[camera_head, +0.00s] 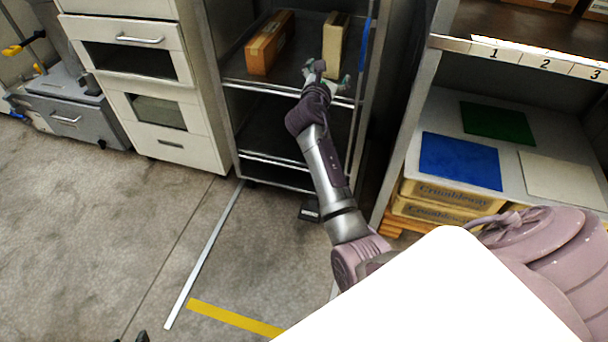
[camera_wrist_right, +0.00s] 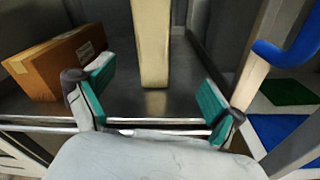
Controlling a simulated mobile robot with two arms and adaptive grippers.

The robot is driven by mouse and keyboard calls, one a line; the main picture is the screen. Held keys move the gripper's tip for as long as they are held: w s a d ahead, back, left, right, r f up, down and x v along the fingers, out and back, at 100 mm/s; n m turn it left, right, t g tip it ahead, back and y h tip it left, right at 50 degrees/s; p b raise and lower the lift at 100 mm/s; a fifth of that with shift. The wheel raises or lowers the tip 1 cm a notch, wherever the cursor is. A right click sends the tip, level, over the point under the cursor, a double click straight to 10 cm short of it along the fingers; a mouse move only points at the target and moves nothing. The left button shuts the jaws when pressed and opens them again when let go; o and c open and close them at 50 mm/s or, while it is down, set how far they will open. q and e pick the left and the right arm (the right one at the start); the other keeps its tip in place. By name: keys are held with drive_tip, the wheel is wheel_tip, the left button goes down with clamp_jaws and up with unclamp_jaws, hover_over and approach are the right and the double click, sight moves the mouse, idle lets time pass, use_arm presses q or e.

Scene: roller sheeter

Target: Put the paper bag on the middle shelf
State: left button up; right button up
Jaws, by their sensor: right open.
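A tall beige block-like item (camera_head: 335,43), which looks like the paper bag, stands upright on the upper visible shelf (camera_head: 290,72) of a grey metal rack. In the right wrist view the same paper bag (camera_wrist_right: 152,45) is ahead of the fingers, near the middle of the gap. My right gripper (camera_head: 325,76) is at the shelf's front edge with its green-padded fingers spread. In the wrist view the gripper (camera_wrist_right: 155,100) is empty, and I see no contact with the bag. A lower shelf (camera_head: 270,130) is bare where visible.
A brown cardboard box (camera_head: 270,42) lies left of the bag, also in the wrist view (camera_wrist_right: 58,62). A blue upright piece (camera_head: 365,45) edges the rack's right side. White drawers (camera_head: 150,90) stand left. A numbered rack with blue (camera_head: 459,161) and green (camera_head: 497,122) sheets stands right.

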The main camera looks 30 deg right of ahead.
drive_tip(key=s+a+f+m+g+y, duration=0.1)
drive_tip(key=s+a+f+m+y, duration=0.6)
drive_tip(key=s+a+f+m, duration=0.7)
drive_tip(key=s+a+m+g+y, duration=0.1)
drive_tip(key=s+a+m+y, duration=0.2)
drive_tip(key=s+a, duration=0.3)
drive_tip(key=s+a+f+m+g+y, duration=0.1)
drive_tip(key=s+a+m+y, duration=0.2)
drive_tip(key=s+a, duration=0.4)
drive_tip(key=s+y, duration=0.1)
drive_tip(key=s, duration=0.3)
drive_tip(key=shift+s+a+m+g, duration=0.2)
drive_tip(key=shift+a+m+g, duration=0.05)
drive_tip(key=shift+m+g, duration=0.05)
drive_tip(key=shift+f, duration=0.1)
